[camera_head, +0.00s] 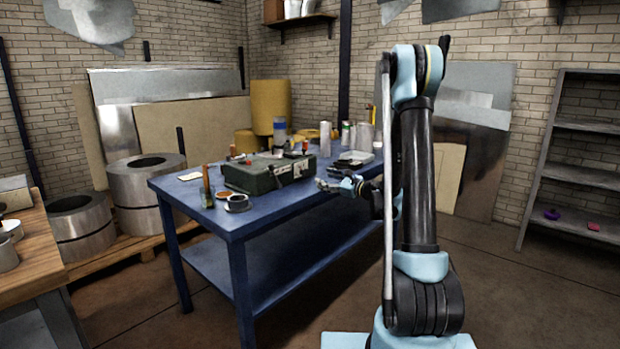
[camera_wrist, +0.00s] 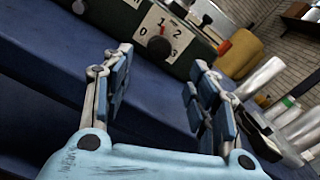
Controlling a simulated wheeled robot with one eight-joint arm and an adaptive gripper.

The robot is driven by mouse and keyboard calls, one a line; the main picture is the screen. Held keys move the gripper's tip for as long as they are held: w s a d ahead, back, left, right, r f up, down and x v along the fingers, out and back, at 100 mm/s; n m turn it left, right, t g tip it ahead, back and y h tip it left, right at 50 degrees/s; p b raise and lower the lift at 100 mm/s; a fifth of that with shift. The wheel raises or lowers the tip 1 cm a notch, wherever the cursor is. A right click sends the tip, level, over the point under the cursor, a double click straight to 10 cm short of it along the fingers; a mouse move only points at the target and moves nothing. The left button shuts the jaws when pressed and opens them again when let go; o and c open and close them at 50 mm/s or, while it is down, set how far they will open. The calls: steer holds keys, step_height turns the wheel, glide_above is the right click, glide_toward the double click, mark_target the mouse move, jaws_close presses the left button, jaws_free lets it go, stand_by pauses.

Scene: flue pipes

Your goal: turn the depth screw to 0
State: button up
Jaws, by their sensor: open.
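A green machine (camera_head: 250,177) stands on the blue table, and its front also shows in the wrist view (camera_wrist: 205,62). On this front is a white dial plate (camera_wrist: 148,22) with 0, 1, 2 and 3 around a black knob (camera_wrist: 158,48), which looks like the depth screw. A small red mark sits above the knob, seemingly towards 1; its exact reading is too small to be sure of. My gripper (camera_wrist: 160,62) is open and empty, its fingers spread below and in front of the dial, apart from it. It also shows in the head view (camera_head: 340,186), right of the machine.
The blue table (camera_head: 270,216) has bare room at its front edge. Several cans and tubes (camera_head: 349,133) stand behind my gripper. A grey ring (camera_head: 237,203) and an orange-brown bottle (camera_head: 207,190) stand at the table's left. A grey shelf (camera_head: 580,127) stands far right.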

mark_target(308, 173)
steer(key=x, duration=0.9)
steer(key=c, duration=1.1)
